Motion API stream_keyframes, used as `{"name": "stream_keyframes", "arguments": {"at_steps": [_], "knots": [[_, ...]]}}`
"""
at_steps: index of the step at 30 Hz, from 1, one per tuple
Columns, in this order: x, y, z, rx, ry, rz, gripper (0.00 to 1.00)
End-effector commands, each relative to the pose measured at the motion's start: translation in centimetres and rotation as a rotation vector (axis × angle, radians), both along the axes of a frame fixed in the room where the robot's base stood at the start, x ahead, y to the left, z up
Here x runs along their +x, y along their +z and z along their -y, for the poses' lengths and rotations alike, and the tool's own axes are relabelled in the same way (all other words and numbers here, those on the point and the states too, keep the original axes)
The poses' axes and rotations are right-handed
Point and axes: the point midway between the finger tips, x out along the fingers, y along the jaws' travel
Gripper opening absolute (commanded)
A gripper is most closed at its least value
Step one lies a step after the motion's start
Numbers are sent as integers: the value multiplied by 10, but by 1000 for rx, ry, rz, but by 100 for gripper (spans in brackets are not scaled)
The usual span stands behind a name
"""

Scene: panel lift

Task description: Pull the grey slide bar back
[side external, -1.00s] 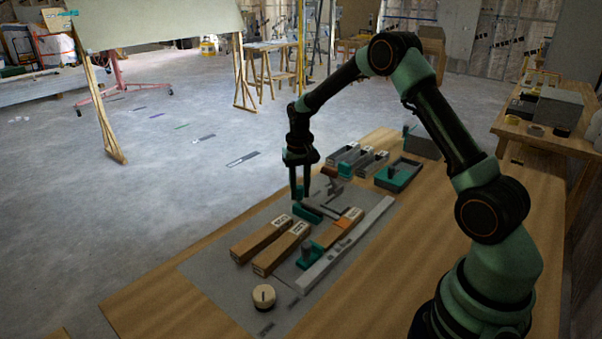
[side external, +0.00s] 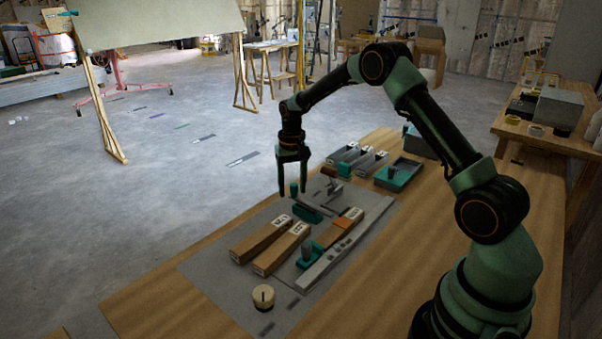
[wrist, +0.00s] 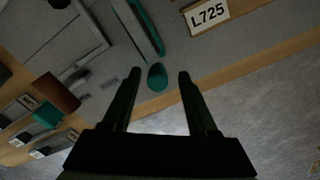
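A long pale grey bar (side external: 345,245) lies along the right side of the grey mat, with several dark marks on its top; I take it for the slide bar but cannot be sure. My gripper (side external: 293,191) points down at the far left of the mat, well away from that bar. Its fingers are apart and empty in the wrist view (wrist: 158,75). A teal upright knob (side external: 294,188) is seen between the fingers, and it also shows in the wrist view (wrist: 157,77); I cannot tell whether they touch. The knob stands by a teal base (side external: 308,214).
Two labelled wooden blocks (side external: 262,238) (side external: 283,248) lie left of the bar. A teal block with a knob (side external: 308,255) stands beside the bar's near end. A round wooden knob (side external: 263,296) is at the front.

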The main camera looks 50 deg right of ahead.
Motion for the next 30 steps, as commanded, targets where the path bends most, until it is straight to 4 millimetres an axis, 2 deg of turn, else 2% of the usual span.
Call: {"name": "stream_keyframes", "arguments": {"at_steps": [5, 15, 21, 30], "knots": [[0, 11, 0, 0, -1, 2, 59], [0, 78, 0, -1, 0, 5, 59], [0, 108, 0, -1, 0, 4, 59], [0, 122, 0, 0, 0, 2, 59]]}}
